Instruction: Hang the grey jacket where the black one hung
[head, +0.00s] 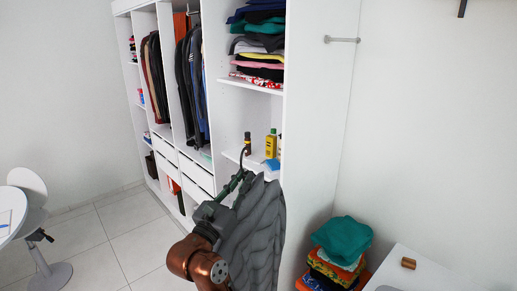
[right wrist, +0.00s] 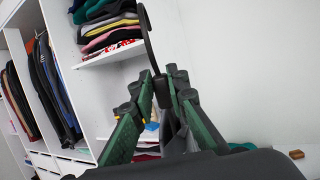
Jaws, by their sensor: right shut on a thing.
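The grey jacket (head: 258,232) hangs from my right gripper (head: 240,182), in front of the wardrobe's shelf section. The gripper is shut on the hanger's neck just above the jacket's shoulders. The black hanger hook (head: 247,145) sticks up above the fingers and touches no rail. In the right wrist view the hook (right wrist: 148,38) rises between the fingers of the right gripper (right wrist: 165,92), with a grey part of the jacket (right wrist: 178,135) below. Dark clothes (head: 191,90) hang in a wardrobe bay to the left. My left gripper is not in view.
The wall peg (head: 342,40) at the upper right is bare. Folded clothes (head: 258,45) fill a shelf, and a yellow bottle (head: 271,143) stands lower. A clothes pile (head: 341,245) and white table (head: 425,272) are at right. A chair (head: 30,200) stands left; the floor between is clear.

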